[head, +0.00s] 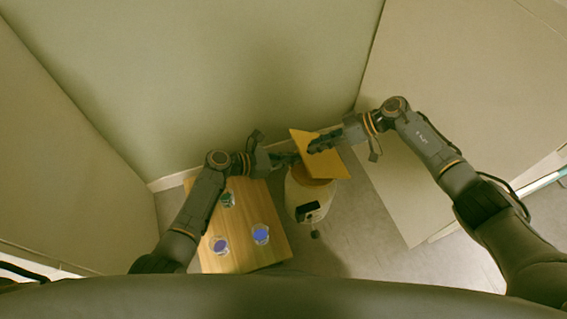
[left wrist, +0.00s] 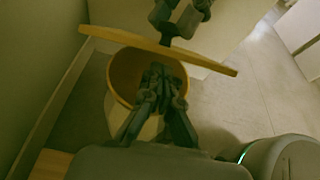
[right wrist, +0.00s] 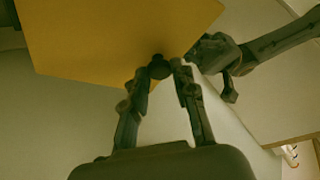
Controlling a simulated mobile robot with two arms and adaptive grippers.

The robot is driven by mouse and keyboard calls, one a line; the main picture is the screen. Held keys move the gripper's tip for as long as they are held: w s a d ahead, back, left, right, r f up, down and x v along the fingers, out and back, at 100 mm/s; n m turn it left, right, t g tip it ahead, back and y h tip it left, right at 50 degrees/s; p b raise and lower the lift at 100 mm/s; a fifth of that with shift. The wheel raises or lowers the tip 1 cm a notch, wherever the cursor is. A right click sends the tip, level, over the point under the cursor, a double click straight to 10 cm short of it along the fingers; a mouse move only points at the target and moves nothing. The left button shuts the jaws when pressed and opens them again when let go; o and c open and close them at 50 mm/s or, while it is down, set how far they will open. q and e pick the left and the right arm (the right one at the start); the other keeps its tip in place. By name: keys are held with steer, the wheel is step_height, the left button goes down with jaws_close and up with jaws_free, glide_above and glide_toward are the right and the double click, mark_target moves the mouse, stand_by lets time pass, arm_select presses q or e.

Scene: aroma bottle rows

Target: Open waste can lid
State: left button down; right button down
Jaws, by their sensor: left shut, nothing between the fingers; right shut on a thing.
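The waste can (head: 306,199) is a pale round bin standing on the floor right of the wooden table. Its orange-brown inside (left wrist: 127,75) shows in the left wrist view. The lid (head: 335,163) is a flat yellow-orange square board, raised and tilted above the can's opening. My right gripper (head: 316,147) is shut on the lid; the right wrist view shows its fingertips (right wrist: 167,69) close together by a dark spot at the board's edge. My left gripper (head: 292,159) is shut and empty beside the lid; in the left wrist view its fingertips (left wrist: 160,75) overlap the can's opening.
A low wooden table (head: 245,245) left of the can bears a green jar (head: 227,199), a purple jar (head: 220,245) and a blue jar (head: 261,234). Walls stand close behind and at the left. A large pale panel is at the right. Grey floor (head: 375,240) is clear right of the can.

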mark_target(300, 152)
arm_select(q)
steer(key=shift+w+d+r, duration=0.1)
steer(key=shift+d+r, duration=0.05)
steer(key=shift+r, duration=0.1)
arm_select(e)
steer(key=shift+d+f, duration=0.1)
steer(key=shift+f, duration=0.05)
arm_select(q)
steer(key=shift+w+d+r, duration=0.15)
steer(key=shift+d+r, duration=0.2)
steer(key=shift+r, duration=0.2)
steer(key=shift+w+d+r, duration=0.1)
steer(key=shift+d+r, duration=0.25)
steer(key=shift+r, duration=0.2)
arm_select(e)
steer(key=shift+s, duration=0.1)
steer(key=c, duration=1.1)
jaws_free()
steer(key=shift+o, duration=0.2)
arm_select(q)
steer(key=shift+a+f, duration=0.1)
